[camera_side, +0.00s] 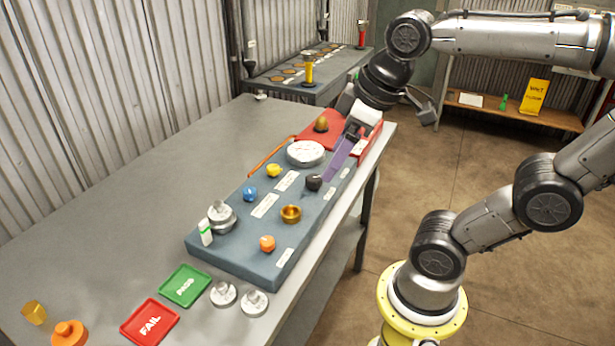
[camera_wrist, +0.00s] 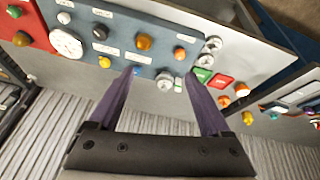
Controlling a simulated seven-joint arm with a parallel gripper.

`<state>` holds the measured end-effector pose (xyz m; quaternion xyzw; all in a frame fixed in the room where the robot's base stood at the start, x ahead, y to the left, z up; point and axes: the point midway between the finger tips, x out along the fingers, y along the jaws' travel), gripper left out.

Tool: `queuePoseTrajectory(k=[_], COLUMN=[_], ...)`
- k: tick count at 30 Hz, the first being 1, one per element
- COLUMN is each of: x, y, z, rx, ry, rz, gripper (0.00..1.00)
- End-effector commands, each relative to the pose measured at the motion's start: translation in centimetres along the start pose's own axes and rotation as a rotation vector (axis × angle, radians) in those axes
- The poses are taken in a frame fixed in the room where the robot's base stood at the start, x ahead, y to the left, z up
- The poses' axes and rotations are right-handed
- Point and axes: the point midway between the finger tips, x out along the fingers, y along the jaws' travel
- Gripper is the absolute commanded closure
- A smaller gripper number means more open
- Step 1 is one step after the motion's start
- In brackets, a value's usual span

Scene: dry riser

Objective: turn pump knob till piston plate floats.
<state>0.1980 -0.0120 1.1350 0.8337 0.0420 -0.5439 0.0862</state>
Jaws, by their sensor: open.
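A blue-grey panel block (camera_side: 240,237) lies on the table with several knobs. A black knob (camera_side: 313,183), yellow knob (camera_side: 273,171), blue knob (camera_side: 249,194), orange knob (camera_side: 267,243) and brass fitting (camera_side: 291,213) stand on it. The labels are too small to read, so I cannot tell which is the pump knob. A silver stacked disc piece (camera_side: 221,216), perhaps the piston plate, sits at the near left end; I cannot tell whether it floats. My gripper (camera_side: 331,179) has purple fingers, open and empty, close to the black knob. In the wrist view the fingertips (camera_wrist: 158,74) are apart.
A white round gauge (camera_side: 305,153) and red block (camera_side: 318,135) stand at the far end. A green PASS tray (camera_side: 185,285), red FAIL tray (camera_side: 150,322), and two silver discs (camera_side: 223,293) lie nearby.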

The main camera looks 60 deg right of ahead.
Motion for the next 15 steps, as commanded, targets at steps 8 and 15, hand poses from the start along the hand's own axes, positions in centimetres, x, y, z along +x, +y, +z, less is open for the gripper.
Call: queuePoseTrajectory(k=[8, 15], x=[1.9, 6.5], y=[6.6, 14.0], z=[-6.0, -7.8], rx=[0.011, 0.113], ry=[-0.182, -0.329], rz=[0.001, -0.029], gripper=[0.18, 0.18])
